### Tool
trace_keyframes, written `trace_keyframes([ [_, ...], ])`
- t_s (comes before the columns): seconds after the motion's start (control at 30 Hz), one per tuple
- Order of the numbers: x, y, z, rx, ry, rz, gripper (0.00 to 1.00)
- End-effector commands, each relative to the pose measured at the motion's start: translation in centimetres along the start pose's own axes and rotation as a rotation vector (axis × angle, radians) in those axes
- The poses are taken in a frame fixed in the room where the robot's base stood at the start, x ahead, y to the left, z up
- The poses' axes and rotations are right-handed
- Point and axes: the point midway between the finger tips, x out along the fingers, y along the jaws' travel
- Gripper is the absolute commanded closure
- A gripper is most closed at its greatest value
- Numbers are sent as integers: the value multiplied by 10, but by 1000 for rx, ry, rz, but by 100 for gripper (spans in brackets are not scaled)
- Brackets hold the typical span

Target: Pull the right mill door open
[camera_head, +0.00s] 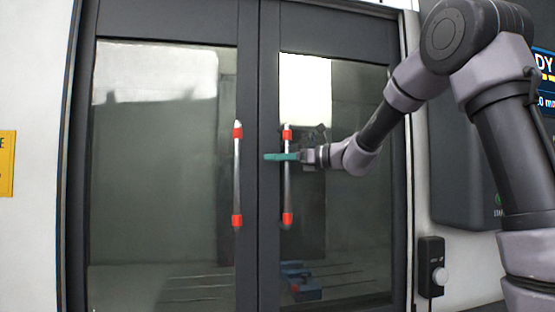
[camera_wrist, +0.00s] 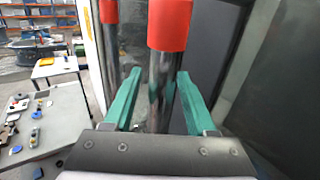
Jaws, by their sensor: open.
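The right mill door (camera_head: 345,120) is a dark-framed glass door and looks closed beside the left door (camera_head: 165,150). Its handle (camera_head: 287,190) is a vertical metal bar with red end mounts. In the wrist view the handle bar (camera_wrist: 163,85) stands upright between the two green fingers of my gripper (camera_wrist: 160,100), below a red mount (camera_wrist: 170,25). My gripper is open around the bar, with a gap visible on the left side; contact on the right side is unclear. In the head view my gripper (camera_head: 285,157) reaches the handle from the right.
The left door's handle (camera_head: 237,180) is close by on the left. A control panel (camera_head: 465,170) and a small box with a knob (camera_head: 432,268) are on the right. A blue vise-like object (camera_head: 300,284) shows behind the glass. The wrist view shows a table (camera_wrist: 45,125) with small parts.

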Motion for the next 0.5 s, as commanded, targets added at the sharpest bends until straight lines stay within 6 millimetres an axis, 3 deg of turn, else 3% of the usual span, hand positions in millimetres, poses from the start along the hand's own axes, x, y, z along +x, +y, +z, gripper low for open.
trace_keyframes([
  [0.2, 0, 0, 0, 0, 0, 0, 43],
  [0.33, 0, 0, 0, 0, 1, 0, 93],
  [0.37, 0, 0, 0, -1, 1, 0, 100],
  [0.5, 0, 0, 0, -1, 1, 0, 100],
])
